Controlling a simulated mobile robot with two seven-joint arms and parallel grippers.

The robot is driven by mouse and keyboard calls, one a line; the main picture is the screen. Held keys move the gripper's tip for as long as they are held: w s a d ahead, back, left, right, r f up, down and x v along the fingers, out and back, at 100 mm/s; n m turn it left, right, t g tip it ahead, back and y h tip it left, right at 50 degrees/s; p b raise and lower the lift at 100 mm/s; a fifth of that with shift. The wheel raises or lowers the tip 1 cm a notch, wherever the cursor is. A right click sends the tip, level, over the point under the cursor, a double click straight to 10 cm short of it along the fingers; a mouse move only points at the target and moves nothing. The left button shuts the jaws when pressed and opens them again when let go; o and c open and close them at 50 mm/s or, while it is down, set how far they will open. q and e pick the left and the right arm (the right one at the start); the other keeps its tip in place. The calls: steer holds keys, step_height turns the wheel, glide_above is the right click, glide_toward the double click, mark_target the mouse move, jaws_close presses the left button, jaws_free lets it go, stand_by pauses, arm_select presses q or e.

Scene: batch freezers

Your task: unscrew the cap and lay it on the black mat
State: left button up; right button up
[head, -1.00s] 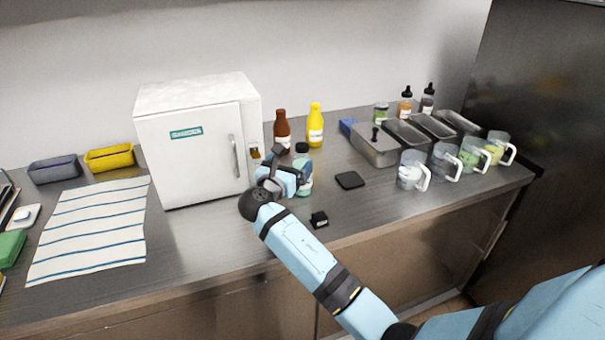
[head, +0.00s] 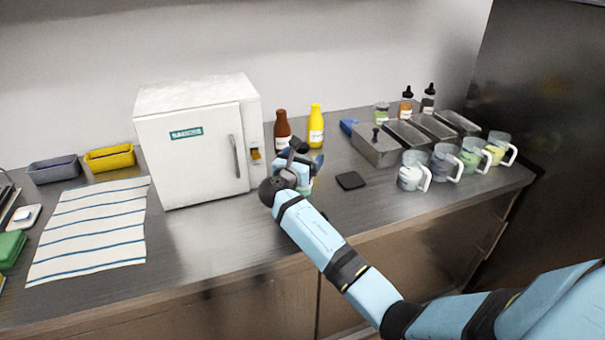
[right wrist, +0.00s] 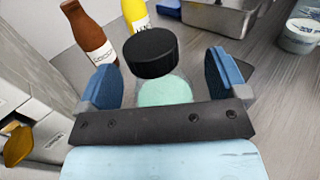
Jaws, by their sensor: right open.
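The black cap (right wrist: 150,54) shows between the two blue fingers in the right wrist view, at the top of the bottle with mint-green contents (right wrist: 164,91). My right gripper (right wrist: 163,80) is open, one finger on each side, with visible gaps to the cap. In the head view my right gripper (head: 298,163) covers most of the bottle (head: 307,186), and the cap is hard to make out. The black mat (head: 350,180) lies bare on the counter, just right of the bottle. My left gripper is not in view.
A white freezer box (head: 190,145) stands close on the left. A brown bottle (head: 282,130) and a yellow bottle (head: 316,127) stand behind. Steel pans (head: 376,150) and clear jugs (head: 412,172) are to the right. The counter around the mat is clear.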

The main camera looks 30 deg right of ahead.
steer(key=c, duration=1.5)
steer(key=shift+r, duration=0.15)
